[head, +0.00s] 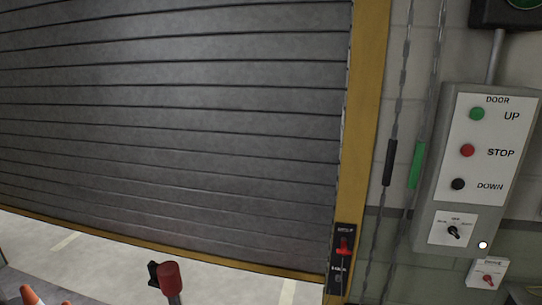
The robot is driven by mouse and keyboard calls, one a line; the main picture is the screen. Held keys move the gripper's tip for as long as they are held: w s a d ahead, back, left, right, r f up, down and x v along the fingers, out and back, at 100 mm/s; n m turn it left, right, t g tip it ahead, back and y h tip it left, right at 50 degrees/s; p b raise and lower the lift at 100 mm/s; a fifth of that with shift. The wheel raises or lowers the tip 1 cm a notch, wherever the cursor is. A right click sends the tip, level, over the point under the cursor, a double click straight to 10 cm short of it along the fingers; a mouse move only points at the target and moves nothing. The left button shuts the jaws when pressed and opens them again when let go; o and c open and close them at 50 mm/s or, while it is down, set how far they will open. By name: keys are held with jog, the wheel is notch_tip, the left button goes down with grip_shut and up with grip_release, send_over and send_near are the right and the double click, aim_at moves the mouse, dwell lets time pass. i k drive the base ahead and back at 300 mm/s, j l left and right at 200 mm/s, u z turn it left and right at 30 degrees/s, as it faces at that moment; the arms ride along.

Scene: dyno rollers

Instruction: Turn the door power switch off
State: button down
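A grey door control box (432,200) hangs on the wall at the right, with green UP, red STOP and black DOWN buttons. Low on it is a black rotary switch (453,232) on a white plate, its small labels hard to read. A lit white lamp (483,245) is beside it. Below is a small white box (487,265) with a red switch handle (488,280); its label is unreadable. I cannot tell which of these two switches is the door power switch, or its setting. My gripper is not clearly in view.
A black plate with a red lever (344,246) is on the frame. Chains hang beside the box. A red-topped post (169,277) and an orange cone (27,295) stand low in front.

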aim_at(453, 230)
jog(key=u, duration=1.45)
jog(key=z, duration=2.4)
jog(key=i+l, duration=0.1)
jog(key=l, duration=0.15)
